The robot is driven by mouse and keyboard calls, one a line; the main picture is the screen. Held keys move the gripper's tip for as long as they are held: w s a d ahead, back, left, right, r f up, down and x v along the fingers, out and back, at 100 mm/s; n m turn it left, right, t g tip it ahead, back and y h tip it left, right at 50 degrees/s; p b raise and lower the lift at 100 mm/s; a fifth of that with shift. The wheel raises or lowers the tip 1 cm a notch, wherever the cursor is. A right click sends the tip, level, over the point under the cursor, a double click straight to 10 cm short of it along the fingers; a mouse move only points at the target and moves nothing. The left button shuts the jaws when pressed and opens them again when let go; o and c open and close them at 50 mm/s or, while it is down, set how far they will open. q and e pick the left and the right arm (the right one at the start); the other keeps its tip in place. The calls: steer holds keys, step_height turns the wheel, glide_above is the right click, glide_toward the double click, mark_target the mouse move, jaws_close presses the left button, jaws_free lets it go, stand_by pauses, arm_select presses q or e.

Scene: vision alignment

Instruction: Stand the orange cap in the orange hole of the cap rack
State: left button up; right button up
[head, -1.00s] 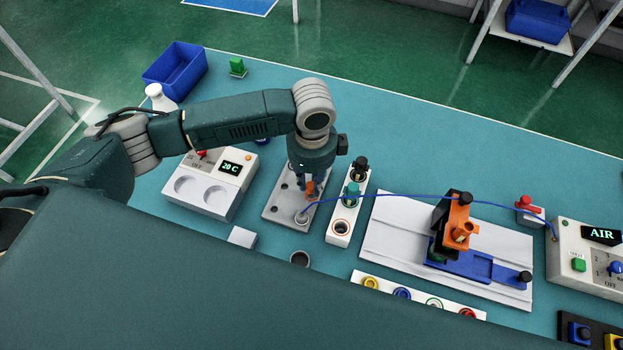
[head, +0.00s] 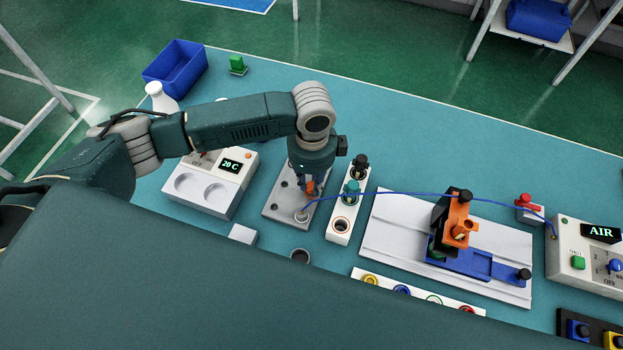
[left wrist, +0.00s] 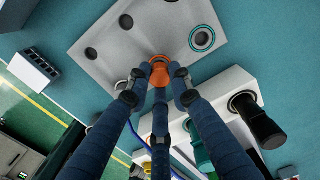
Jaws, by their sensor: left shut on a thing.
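The orange cap (head: 310,187) is between the fingers of my left gripper (head: 307,186), over the grey plate with round holes (head: 279,205). In the left wrist view the three fingers (left wrist: 158,78) close around the orange cap (left wrist: 160,74) near the plate's edge. The fingers partly hide the cap, and I cannot tell whether it touches the plate. To the right stands a white rack (head: 333,238) with a black cap (head: 360,165), a teal cap (head: 351,190) and an empty, brownish-ringed hole (head: 341,226) at its near end. My right gripper is not in view.
A blue hose (head: 420,194) runs from the plate area to the AIR box (head: 585,262). A white heater box (head: 205,195) stands left of the plate. A white base (head: 385,235) with an orange and blue fixture (head: 458,225) lies to the right.

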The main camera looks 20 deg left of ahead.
arm_select(q)
steer(key=shift+f, duration=0.25)
stand_by(0.4)
steer(key=shift+f, duration=0.25)
steer(key=shift+f+p, duration=0.3)
steer(key=shift+p, duration=0.05)
stand_by(0.7)
steer(key=o, duration=1.2)
steer(key=shift+r, duration=0.1)
steer(key=shift+r+p, duration=3.45)
steer(key=shift+p, duration=0.6)
steer(key=shift+f, duration=0.1)
